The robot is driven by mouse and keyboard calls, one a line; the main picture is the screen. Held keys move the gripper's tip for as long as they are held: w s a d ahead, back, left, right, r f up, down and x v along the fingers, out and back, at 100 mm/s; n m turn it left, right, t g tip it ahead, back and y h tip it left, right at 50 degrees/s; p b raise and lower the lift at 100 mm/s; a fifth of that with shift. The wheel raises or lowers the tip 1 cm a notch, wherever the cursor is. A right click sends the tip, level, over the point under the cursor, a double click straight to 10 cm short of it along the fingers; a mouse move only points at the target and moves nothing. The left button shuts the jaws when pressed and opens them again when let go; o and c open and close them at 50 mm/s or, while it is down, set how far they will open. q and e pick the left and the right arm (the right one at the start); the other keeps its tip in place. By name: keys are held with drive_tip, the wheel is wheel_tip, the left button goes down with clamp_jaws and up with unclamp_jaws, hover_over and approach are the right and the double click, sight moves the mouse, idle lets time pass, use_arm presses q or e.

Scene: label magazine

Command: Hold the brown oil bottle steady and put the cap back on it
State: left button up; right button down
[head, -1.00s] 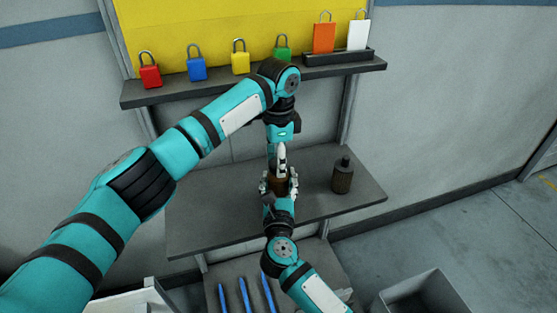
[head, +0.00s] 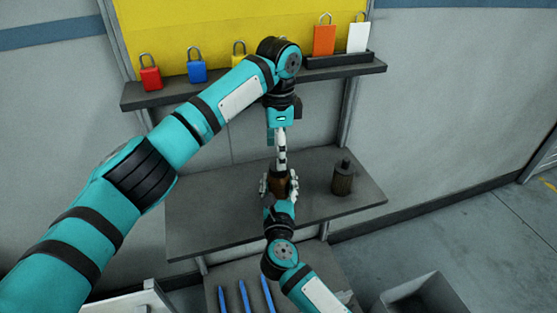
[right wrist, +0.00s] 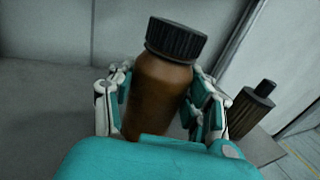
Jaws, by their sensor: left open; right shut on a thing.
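The brown oil bottle (right wrist: 158,95) stands between the fingers of my right gripper (right wrist: 160,105), which is shut on its body. The ribbed black cap (right wrist: 177,40) sits on top of the bottle's neck, seen in the right wrist view. In the head view the bottle (head: 279,187) is above the shelf, partly hidden by my right gripper (head: 279,189). My left gripper (head: 281,160) points down just above the bottle and is open. It does not show in the right wrist view, and the cap is hard to make out in the head view.
A second, dark bottle with a black top (head: 343,178) stands on the grey shelf (head: 215,210) to the right. Several padlocks, including a red one (head: 150,76), are on the upper ledge (head: 160,97). A grey bin (head: 425,297) is at lower right.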

use_arm(q)
wheel_tip(320, 180, up, 8)
drive_tip(key=shift+f, duration=0.2)
use_arm(e)
drive_tip(key=shift+c, duration=2.4)
unclamp_jaws()
drive_tip(key=s, duration=1.2)
